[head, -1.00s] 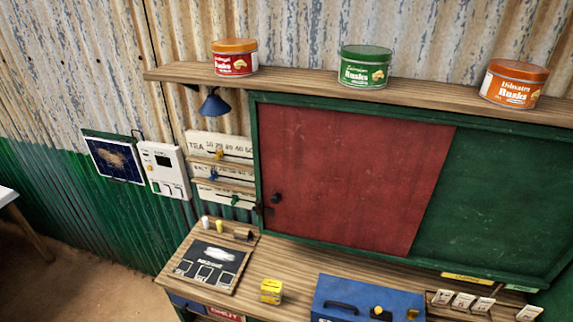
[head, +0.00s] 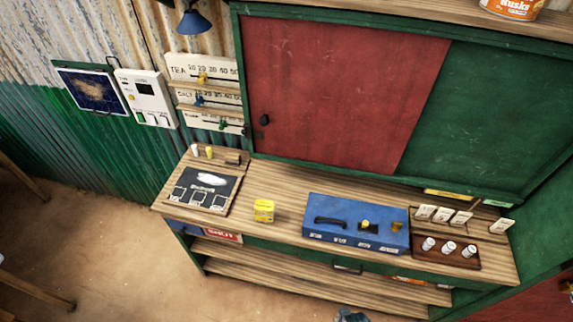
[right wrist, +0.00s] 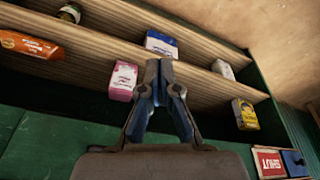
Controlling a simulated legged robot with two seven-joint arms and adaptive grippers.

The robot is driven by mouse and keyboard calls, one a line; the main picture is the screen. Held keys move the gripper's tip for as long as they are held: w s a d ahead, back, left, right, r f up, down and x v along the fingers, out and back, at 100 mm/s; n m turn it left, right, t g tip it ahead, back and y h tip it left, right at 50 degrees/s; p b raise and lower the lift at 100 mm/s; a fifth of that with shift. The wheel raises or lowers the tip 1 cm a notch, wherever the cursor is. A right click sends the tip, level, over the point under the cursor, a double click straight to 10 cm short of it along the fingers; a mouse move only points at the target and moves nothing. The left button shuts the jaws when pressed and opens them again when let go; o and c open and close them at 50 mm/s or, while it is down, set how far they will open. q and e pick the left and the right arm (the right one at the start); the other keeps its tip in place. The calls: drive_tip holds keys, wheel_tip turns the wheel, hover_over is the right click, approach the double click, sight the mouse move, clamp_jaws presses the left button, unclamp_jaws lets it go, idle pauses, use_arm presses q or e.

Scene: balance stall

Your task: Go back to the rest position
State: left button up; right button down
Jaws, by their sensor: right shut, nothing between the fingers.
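My right gripper (right wrist: 160,85) shows in the right wrist view, its two blue fingers together and nothing between them. It points toward wooden shelves (right wrist: 215,85) under the counter; whether it touches anything there I cannot tell. A small dark bluish piece at the bottom edge of the head view may be part of my right arm, but too little shows to be sure. My left gripper is in neither view.
The counter (head: 275,236) carries a blue box (head: 355,223), a yellow tin (head: 263,210), a chalkboard (head: 204,188) and a tray (head: 487,262) with several small cylinders. A red sliding panel (head: 340,95) stands behind. Brown floor (head: 110,245) lies open at the left.

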drive_tip(key=s+d+f+g, duration=0.1)
drive_tip(key=s+f, duration=0.2)
drive_tip(key=f, duration=0.5)
drive_tip(key=s+f, duration=0.3)
drive_tip(key=f, duration=0.5)
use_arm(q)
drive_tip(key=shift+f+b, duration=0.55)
use_arm(e)
drive_tip(key=s+d+f, duration=0.3)
drive_tip(key=s+f, duration=0.8)
drive_tip(key=s, duration=0.3)
drive_tip(key=shift+s+g, duration=0.35)
drive_tip(key=shift+g, duration=0.05)
